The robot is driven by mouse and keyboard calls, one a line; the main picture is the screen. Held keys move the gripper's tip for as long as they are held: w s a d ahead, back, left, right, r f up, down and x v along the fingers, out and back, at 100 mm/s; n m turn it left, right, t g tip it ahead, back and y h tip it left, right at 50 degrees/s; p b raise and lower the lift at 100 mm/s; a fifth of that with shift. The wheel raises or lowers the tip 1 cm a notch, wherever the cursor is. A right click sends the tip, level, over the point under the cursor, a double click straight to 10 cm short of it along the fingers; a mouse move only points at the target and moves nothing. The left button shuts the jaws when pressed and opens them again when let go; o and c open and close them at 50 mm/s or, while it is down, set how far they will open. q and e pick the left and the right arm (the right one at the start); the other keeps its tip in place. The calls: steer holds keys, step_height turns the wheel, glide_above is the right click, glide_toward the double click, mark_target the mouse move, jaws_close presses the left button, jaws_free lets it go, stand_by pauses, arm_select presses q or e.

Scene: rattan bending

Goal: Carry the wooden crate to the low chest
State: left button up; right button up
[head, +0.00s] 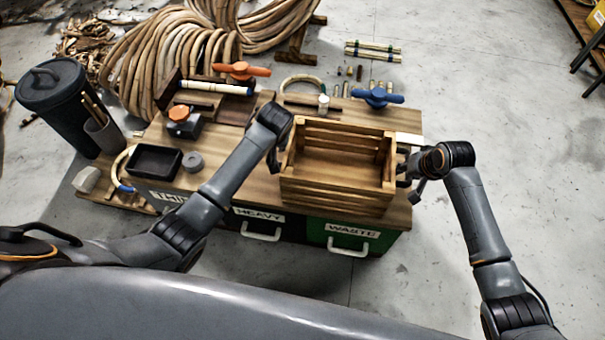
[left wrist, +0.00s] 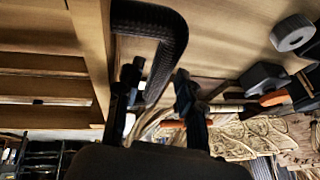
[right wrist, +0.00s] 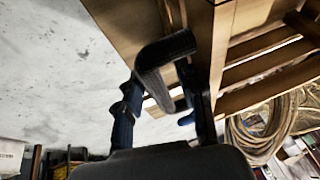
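The wooden crate (head: 335,192) is a slatted open box at the right end of the workbench; it looks empty. It shows at the left of the left wrist view (left wrist: 45,65) and the right of the right wrist view (right wrist: 262,72). My left gripper (head: 274,160) is at its left side, my right gripper (head: 408,178) at its right side. In each wrist view a dark looped handle, (left wrist: 172,60) and (right wrist: 168,50), reaches between two fingers that stand apart. Contact with the handles is unclear. I cannot pick out a low chest.
The workbench (head: 232,185) has drawers marked heavy and waste. An orange clamp (head: 240,70), a blue clamp (head: 377,96) and a black tray (head: 153,162) lie on it. Rattan coils (head: 180,50) lie behind. Concrete floor (head: 500,110) to the right is largely clear.

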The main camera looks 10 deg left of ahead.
arm_select(q)
steer(key=v, duration=0.7)
steer(key=shift+s+r, duration=0.1)
steer(key=shift+r, duration=0.1)
arm_select(e)
steer(key=v, duration=1.2)
arm_select(q)
steer(key=shift+d, duration=0.1)
